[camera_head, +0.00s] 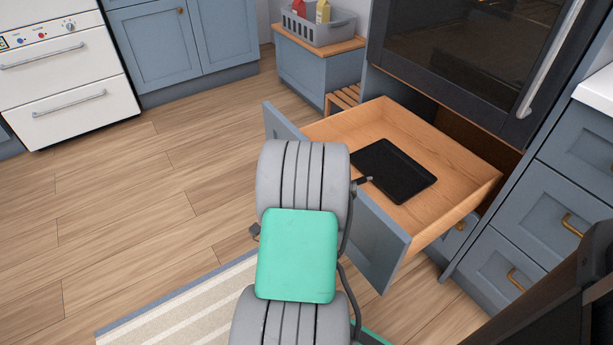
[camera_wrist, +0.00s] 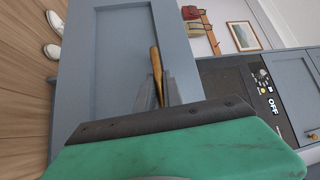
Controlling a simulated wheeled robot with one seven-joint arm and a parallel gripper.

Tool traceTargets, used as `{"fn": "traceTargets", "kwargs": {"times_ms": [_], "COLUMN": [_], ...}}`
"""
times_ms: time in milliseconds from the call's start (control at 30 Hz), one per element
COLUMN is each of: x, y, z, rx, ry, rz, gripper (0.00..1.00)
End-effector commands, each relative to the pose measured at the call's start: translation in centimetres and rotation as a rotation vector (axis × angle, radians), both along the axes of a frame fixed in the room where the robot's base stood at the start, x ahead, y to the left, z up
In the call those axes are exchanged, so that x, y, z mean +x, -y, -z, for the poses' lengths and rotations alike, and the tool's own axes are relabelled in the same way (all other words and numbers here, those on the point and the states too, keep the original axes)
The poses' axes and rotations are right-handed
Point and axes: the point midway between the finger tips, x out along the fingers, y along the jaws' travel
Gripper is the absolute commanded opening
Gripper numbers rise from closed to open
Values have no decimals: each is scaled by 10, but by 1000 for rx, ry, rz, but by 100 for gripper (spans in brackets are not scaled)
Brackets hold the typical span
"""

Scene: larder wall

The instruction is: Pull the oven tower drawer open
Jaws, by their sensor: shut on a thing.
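The oven tower drawer (camera_head: 322,134) stands far out below the oven in the head view, its wooden inside showing. A black baking tray (camera_head: 395,170) lies in it. Its blue-grey front (camera_wrist: 124,60) fills the middle of the wrist view. The brass handle (camera_wrist: 156,73) runs between the fingers of my gripper (camera_wrist: 157,92), which is shut on it. In the head view my arm hides the gripper, the handle and part of the drawer front.
The oven (camera_head: 465,45) with its long bar handle is above the drawer. Blue drawers (camera_head: 565,200) stand to the right. A low cabinet (camera_head: 312,72) bears a grey crate (camera_head: 318,28) behind. A striped rug (camera_head: 190,305) lies at the front. The wooden floor at left is clear.

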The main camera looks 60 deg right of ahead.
Motion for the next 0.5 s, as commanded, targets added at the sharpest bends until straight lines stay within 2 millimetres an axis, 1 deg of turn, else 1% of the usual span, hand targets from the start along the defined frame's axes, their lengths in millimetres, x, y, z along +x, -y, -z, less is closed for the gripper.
{"fn": "traceTargets", "kwargs": {"times_ms": [300,333,500], "x": [1,1,1], "y": [-2,-2,-1], "z": [1,1,1], "rx": [2,2,2], "ry": [-2,-2,-1], "rz": [-5,-5,-3], "gripper": [0,14,28]}}
